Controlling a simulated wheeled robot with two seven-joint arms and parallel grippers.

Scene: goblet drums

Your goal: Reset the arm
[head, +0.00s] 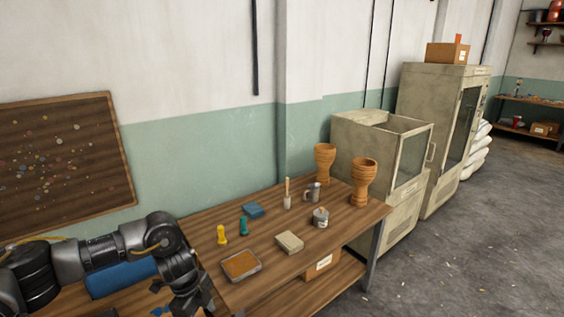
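My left arm comes in from the left, and its dark gripper (188,300) points down at the bottom edge of the head view, over the near part of the wooden workbench (300,262). Its fingertips are dark and partly cut off, so I cannot tell whether it is open. My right arm and gripper are out of view. Two wooden goblet drums stand upright at the bench's far right end, one at the back (325,161) and one nearer the right edge (363,183). Both are well apart from my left gripper.
On the bench are a tray (241,265), a beige block (289,242), a yellow tool (221,235), a teal tool (243,226), a blue block (253,210), a brush (287,194), a metal mug (312,192) and a small can (320,217). Pale cabinets (400,190) stand beyond; the floor at right is clear.

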